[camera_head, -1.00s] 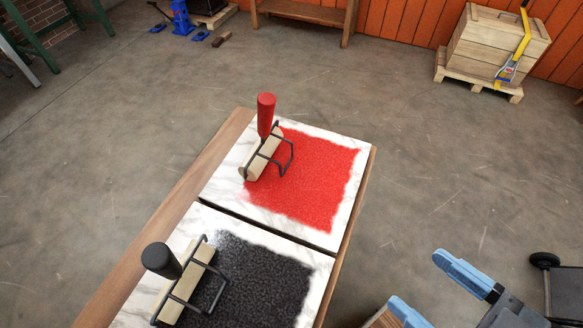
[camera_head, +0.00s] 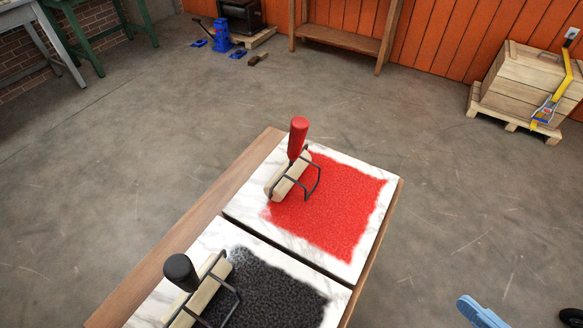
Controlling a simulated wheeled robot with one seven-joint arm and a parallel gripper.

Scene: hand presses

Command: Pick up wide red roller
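The red roller (camera_head: 298,139) has an upright red handle, a dark wire frame and a pale cylinder. It rests on the left part of the red ink patch (camera_head: 335,205) on the far white marble slab (camera_head: 373,225). One blue finger of my gripper (camera_head: 480,312) shows at the bottom right edge, well apart from the roller. The other finger is out of view; no finger lies beside the visible one, and nothing shows held.
A black-handled roller (camera_head: 181,272) lies on the nearer slab, beside black ink (camera_head: 270,290). Both slabs are on a wooden table (camera_head: 200,232). A wooden crate (camera_head: 530,85) on a pallet stands back right. A wooden bench (camera_head: 345,42) is along the orange wall. The floor between is open.

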